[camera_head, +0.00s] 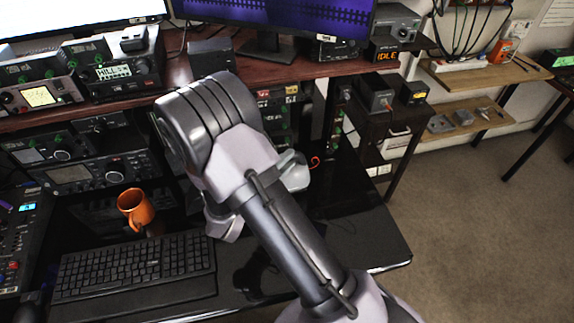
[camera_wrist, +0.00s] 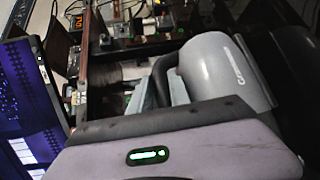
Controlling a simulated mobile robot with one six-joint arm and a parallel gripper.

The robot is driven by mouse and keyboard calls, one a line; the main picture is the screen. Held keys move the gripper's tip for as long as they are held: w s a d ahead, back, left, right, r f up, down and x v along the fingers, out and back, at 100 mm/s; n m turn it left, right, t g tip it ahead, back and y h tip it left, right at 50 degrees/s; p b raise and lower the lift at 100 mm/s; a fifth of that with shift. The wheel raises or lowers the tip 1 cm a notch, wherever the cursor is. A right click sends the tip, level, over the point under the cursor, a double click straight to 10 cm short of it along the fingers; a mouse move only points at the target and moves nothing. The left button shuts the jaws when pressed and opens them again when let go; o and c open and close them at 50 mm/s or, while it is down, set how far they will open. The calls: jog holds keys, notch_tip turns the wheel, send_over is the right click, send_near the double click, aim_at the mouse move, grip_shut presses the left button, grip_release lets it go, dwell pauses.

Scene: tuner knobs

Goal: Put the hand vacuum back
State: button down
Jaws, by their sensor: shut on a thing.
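The hand vacuum (camera_wrist: 222,70) is a grey rounded body with a dark handle and small lettering, large in the upper right of the wrist view. My gripper (camera_wrist: 160,92) is shut on its dark handle, with the pale fingers at the handle's side. The far end of the vacuum runs out of clear sight in that view. In the head view my arm covers most of the gripper and the vacuum, above the black desk (camera_head: 350,235). I cannot make out a holder or dock for the vacuum.
An orange mug (camera_head: 135,207) and a black keyboard (camera_head: 135,268) are on the desk left of my arm. Radio units (camera_head: 98,180) stand behind them. A raised wooden shelf (camera_head: 325,68) carries monitors and more equipment. Wooden wall shelves (camera_head: 465,125) are at the right, above open carpet.

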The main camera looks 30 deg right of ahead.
notch_tip(320, 180, down, 2)
jog(key=shift+f+b, duration=0.1)
jog(key=shift+b, duration=0.25)
jog(key=c, duration=1.2)
grip_release()
jog(key=shift+c, duration=0.2)
